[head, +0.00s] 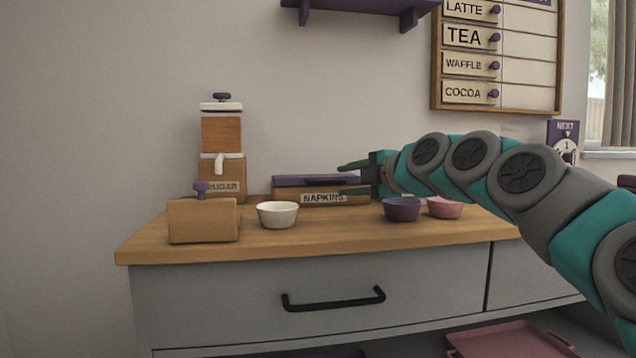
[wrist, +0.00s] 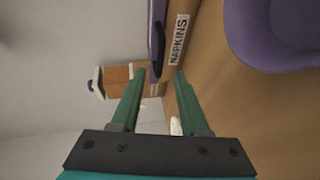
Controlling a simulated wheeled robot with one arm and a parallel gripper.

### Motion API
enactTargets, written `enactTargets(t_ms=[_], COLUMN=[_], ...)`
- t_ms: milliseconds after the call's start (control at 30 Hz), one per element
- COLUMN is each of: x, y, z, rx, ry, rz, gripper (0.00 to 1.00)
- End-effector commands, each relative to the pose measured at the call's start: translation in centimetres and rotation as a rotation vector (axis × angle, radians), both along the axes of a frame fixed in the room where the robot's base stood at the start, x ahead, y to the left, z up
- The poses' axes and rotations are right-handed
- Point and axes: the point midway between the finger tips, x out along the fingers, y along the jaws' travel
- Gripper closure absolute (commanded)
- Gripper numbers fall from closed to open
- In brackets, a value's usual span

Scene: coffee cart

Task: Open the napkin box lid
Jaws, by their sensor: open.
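The wooden napkin box (head: 288,196), labelled NAPKINS, sits at the back of the counter. Its purple lid (head: 292,181) lies flat on top, apparently closed, with a dark handle along the front edge. My gripper (head: 342,180) reaches in from the right at the box's right end, its fingers open. In the wrist view, the green fingertips (wrist: 160,73) are spread apart. The lid (wrist: 154,20), its dark handle (wrist: 160,42) and the box front (wrist: 178,38) show just beyond them, within the gap's span. I cannot tell whether a finger touches the lid.
A white bowl (head: 277,215), a dark purple bowl (head: 401,210) and a pink bowl (head: 445,207) stand in front of or beside the box. A lidded wooden box (head: 203,221) and the sugar dispenser (head: 222,135) stand left. A purple shelf (head: 360,8) hangs above.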

Motion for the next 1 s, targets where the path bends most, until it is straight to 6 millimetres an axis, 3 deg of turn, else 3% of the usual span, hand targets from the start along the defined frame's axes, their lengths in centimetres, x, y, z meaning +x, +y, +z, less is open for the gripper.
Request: enactTargets(t_ms=[633,1000], x=[5.2,5.8], y=[4.3,4.7], z=[-1.5,-1.5], rx=[-0.001,0.001], ry=[0.002,-0.001], rz=[0.000,0.000], gripper=[0.55,0.55])
